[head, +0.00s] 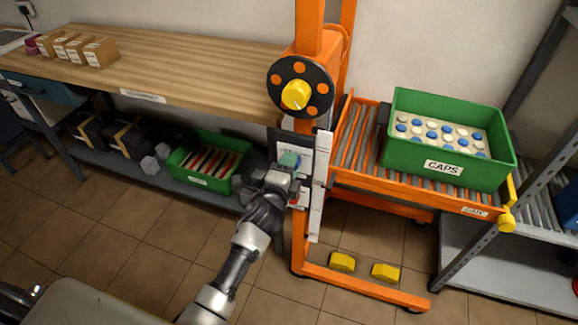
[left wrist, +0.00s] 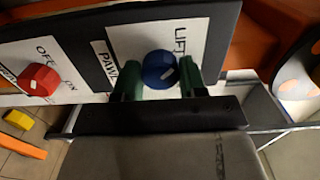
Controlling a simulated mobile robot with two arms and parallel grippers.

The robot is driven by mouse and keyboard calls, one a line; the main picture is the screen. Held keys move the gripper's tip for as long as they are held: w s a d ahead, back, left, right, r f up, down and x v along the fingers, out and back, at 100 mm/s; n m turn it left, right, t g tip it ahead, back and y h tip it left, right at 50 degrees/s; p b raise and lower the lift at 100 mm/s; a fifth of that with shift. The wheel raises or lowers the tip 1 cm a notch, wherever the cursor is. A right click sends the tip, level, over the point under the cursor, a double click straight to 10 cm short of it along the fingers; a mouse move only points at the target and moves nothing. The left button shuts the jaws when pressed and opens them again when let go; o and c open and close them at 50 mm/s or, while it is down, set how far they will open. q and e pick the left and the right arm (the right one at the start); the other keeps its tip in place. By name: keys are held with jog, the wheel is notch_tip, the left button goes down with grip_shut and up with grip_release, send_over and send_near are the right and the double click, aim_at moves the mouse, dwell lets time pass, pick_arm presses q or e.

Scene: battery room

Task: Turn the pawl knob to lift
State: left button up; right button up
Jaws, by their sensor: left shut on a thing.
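The blue pawl knob (left wrist: 160,68) is on a white plate in the left wrist view, with "LIFT" and a partly hidden "PAW..." lettered beside it. A short white mark shows on the knob's face. My left gripper (head: 288,163) is at the control panel on the orange lift's post in the head view. Its two green fingers stand on either side of the blue knob in the left wrist view, shut on it. In the head view the gripper hides the knob. My right gripper is in neither view.
A red knob (left wrist: 38,80) sits on the neighbouring plate. The orange post carries a black disc with a yellow hub (head: 296,95). A green CAPS crate (head: 448,168) stands on the roller deck at right. Yellow pedals (head: 342,262) are near the floor. A wooden bench (head: 190,75) is at left.

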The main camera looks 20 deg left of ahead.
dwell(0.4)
pick_arm(q)
jog(key=o, duration=0.9)
jog(key=shift+s, duration=0.15)
jog(key=s, duration=1)
jog(key=shift+s+a, duration=0.2)
jog(key=shift+s, duration=0.1)
